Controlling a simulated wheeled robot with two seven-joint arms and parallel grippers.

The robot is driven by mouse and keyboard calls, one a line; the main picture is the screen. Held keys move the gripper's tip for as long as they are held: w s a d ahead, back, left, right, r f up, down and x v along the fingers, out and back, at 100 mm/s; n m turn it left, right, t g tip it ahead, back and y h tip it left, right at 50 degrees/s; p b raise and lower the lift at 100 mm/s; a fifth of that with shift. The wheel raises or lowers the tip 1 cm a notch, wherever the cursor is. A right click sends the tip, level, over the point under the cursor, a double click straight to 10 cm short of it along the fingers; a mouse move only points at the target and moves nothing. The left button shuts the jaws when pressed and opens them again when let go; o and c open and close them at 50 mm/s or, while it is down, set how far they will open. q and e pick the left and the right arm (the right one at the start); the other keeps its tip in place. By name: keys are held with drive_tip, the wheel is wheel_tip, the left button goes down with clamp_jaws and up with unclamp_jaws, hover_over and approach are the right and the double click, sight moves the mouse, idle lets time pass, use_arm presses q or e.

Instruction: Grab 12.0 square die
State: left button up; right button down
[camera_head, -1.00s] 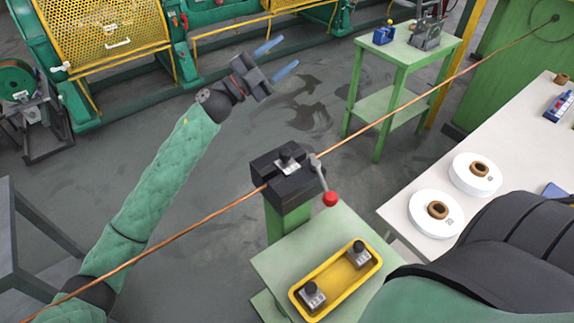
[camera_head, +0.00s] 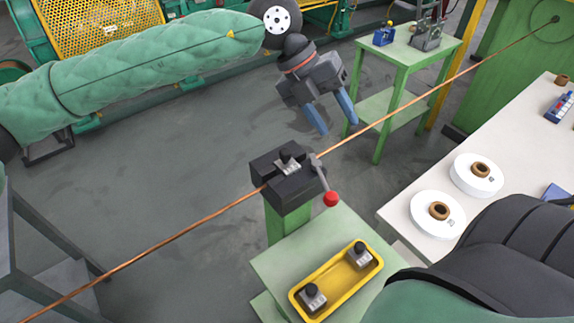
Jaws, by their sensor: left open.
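Two small grey metal dies with black knobs sit in a yellow tray: a nearer one (camera_head: 312,297) at its left end and a farther one (camera_head: 360,256) at its right end. A third similar die (camera_head: 287,163) sits in the black holder (camera_head: 310,181) on a green post. Their markings are too small to read, so I cannot tell which is the 12.0 square die. My left gripper (camera_head: 334,124) is open and empty, fingers pointing down, above and beyond the holder, apart from every die. My right gripper is out of view.
A copper wire (camera_head: 150,252) runs diagonally through the holder. A red-knobbed lever (camera_head: 330,198) stands on the holder's right. The yellow tray (camera_head: 336,281) rests on a green stand (camera_head: 272,263). A white table (camera_head: 520,140) with spools is at right, a green table (camera_head: 405,52) behind.

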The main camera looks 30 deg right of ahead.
sight(284, 152)
use_arm(q)
drive_tip(key=w+a+t+y, duration=0.1)
drive_tip(key=a, duration=0.1)
drive_tip(key=w+a+f+t+y, duration=0.1)
drive_tip(key=a+t, duration=0.1)
drive_tip(key=w+a+t+y, duration=0.1)
drive_tip(key=a+t+y, duration=0.1)
drive_tip(key=a, duration=0.1)
drive_tip(key=shift+w+f, duration=0.35)
drive_tip(key=shift+f, duration=0.05)
drive_tip(key=shift+a+f+p, duration=0.1)
drive_tip(key=shift+f+p, duration=0.3)
drive_tip(key=shift+f, duration=0.8)
drive_tip(key=f+p, duration=0.3)
drive_tip(key=f, duration=0.1)
drive_tip(key=shift+w+a+p, duration=0.25)
drive_tip(key=shift+p, duration=0.1)
drive_tip(key=shift+f, duration=0.55)
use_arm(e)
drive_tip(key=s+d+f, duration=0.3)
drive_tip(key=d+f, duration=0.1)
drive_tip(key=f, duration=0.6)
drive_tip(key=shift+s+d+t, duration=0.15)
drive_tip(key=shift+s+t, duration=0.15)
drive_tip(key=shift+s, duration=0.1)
use_arm(q)
clamp_jaws()
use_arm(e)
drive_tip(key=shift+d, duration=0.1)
